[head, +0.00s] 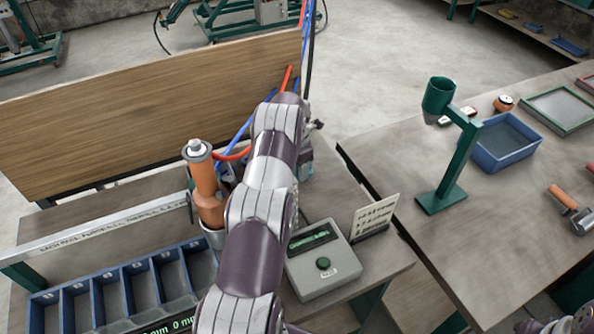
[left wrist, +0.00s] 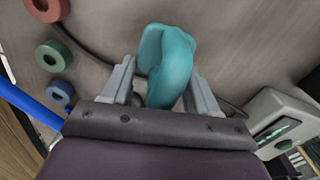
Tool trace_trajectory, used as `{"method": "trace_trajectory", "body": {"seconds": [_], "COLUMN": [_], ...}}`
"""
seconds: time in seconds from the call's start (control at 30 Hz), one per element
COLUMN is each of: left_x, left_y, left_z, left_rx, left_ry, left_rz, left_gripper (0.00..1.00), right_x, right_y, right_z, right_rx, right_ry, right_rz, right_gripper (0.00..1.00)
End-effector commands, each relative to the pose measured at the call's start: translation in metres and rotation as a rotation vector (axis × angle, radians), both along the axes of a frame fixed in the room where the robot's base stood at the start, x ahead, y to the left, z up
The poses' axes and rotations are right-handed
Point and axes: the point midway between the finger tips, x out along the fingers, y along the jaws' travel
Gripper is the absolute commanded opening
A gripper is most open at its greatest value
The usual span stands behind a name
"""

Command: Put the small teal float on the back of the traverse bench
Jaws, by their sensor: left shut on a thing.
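The teal float (left wrist: 168,66), a smooth curved piece with two lobes, sits between the two grey fingers of my left gripper (left wrist: 160,80) in the left wrist view. The gripper is shut on it, above a grey-brown bench surface. In the head view my left arm reaches forward over the near left bench (head: 385,262) and hides the float and most of the gripper. I cannot tell whether the float touches the surface. My right gripper is not in view.
A wooden board (head: 140,105) stands behind. Red, green (left wrist: 53,56) and blue rings lie left of the float. Right bench (head: 490,240) carries a green stand (head: 455,165).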

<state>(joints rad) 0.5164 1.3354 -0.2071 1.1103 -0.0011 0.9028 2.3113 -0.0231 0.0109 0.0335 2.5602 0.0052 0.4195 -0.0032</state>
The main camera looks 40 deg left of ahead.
Motion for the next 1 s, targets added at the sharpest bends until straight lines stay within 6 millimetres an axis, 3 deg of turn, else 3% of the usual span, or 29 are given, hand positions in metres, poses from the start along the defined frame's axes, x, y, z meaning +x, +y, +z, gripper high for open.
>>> {"method": "trace_trajectory", "body": {"seconds": [0.03,0.2,0.53,0.57,0.6,0.63,1.0], "left_x": [-0.002,-0.001,-0.001,-0.001,-0.001,-0.001,0.000], "left_y": [-0.001,-0.001,-0.001,-0.001,-0.001,-0.001,-0.001], "left_z": [-0.007,-0.029,-0.035,-0.034,-0.033,-0.033,-0.027], "left_rx": [-0.004,-0.002,-0.002,-0.003,-0.003,-0.003,-0.001], "left_ry": [0.007,0.002,0.002,0.002,0.002,0.002,0.000], "left_rz": [0.000,-0.001,-0.001,-0.001,0.000,-0.001,0.000], "left_gripper": [0.26,0.26,0.26,0.66,0.79,0.85,0.85], "right_x": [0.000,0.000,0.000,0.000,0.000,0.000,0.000], "right_y": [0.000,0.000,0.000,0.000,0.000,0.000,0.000], "right_z": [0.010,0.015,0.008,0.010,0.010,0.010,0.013], "right_rx": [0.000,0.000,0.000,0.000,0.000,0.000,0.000], "right_ry": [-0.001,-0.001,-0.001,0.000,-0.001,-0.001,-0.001], "right_rz": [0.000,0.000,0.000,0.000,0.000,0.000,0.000], "right_gripper": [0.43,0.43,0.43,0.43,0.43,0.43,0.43]}}
